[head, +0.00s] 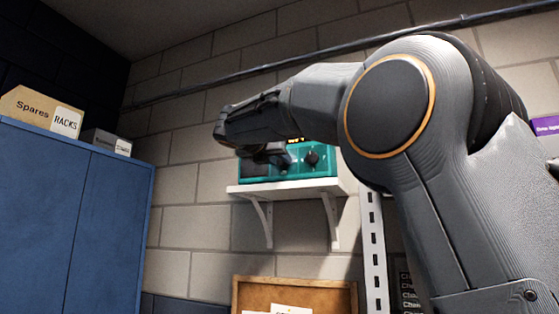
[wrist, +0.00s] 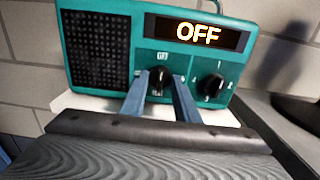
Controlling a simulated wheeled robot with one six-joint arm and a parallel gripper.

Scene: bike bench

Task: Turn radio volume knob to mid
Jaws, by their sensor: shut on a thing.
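The teal radio (head: 286,168) stands on a white wall shelf (head: 290,186) in the head view, partly hidden behind my arm. In the wrist view the radio (wrist: 142,15) shows a dark speaker grille on the left and a display (wrist: 198,33) reading OFF. Two black knobs sit below the display: a left knob (wrist: 160,78) and a right knob (wrist: 212,87) ringed with numbers. My gripper (wrist: 161,82) is shut on the left knob, with one finger on each side of it. The marks around the left knob are too small to read. The head view hides the fingertips.
A blue cabinet (head: 70,215) stands at the left with a Spares box (head: 40,112) on top. A corkboard (head: 250,292) hangs below the shelf. A slotted white upright (head: 372,240) stands right of the shelf.

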